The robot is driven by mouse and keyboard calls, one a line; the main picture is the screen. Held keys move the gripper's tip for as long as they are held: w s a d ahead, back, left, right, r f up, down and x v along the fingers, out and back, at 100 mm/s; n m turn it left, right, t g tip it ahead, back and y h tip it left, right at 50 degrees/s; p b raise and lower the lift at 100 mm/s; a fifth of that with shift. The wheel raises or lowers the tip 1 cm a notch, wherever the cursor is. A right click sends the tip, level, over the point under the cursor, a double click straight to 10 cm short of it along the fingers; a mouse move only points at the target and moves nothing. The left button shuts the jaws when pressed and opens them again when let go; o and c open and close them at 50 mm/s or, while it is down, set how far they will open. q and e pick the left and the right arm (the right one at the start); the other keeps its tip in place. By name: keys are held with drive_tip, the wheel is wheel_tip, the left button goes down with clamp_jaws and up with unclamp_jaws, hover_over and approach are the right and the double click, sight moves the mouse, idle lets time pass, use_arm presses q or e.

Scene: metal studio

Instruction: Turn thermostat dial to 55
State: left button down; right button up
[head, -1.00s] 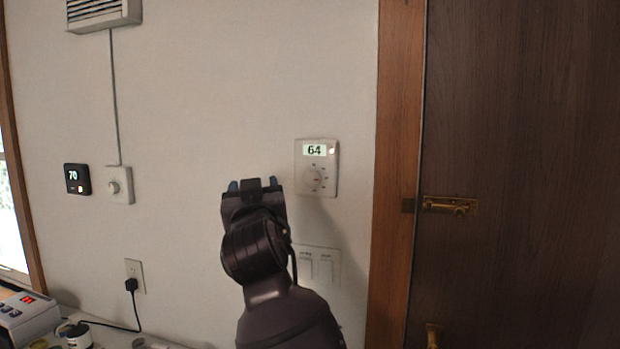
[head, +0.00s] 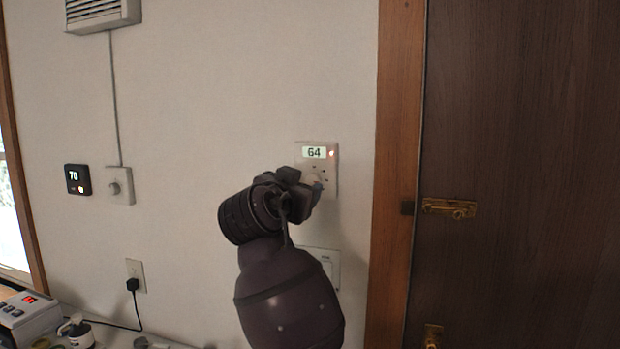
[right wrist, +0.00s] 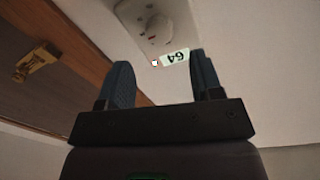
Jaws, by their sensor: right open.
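The white wall thermostat (head: 331,158) has a display reading 64 at its top and a small red light beside it. Its round dial is mostly hidden behind my right gripper (head: 316,186) in the head view. In the right wrist view, the thermostat shows turned over, with the dial (right wrist: 158,27) above the display (right wrist: 175,56). My right gripper (right wrist: 163,78) is open, and nothing is between its two blue-padded fingers. The dial lies beyond the fingertips, and I cannot tell whether they touch it. My left gripper is not in view.
A white switch plate (head: 333,266) below the thermostat is partly hidden by my arm. A wooden door frame (head: 392,150) and dark door with a brass latch (head: 449,207) stand right. A black display reading 70 (head: 77,179) and a knob box (head: 119,185) are left.

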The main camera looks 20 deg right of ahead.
sight(311, 180)
drive_tip(key=p+x, duration=0.1)
drive_tip(key=x, duration=0.4)
drive_tip(key=shift+r, duration=0.1)
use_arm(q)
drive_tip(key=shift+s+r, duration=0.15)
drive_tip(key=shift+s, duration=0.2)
use_arm(e)
drive_tip(key=shift+w+d, duration=0.35)
drive_tip(key=shift+w, duration=0.15)
drive_tip(key=shift+c, duration=0.2)
drive_tip(key=c, duration=0.9)
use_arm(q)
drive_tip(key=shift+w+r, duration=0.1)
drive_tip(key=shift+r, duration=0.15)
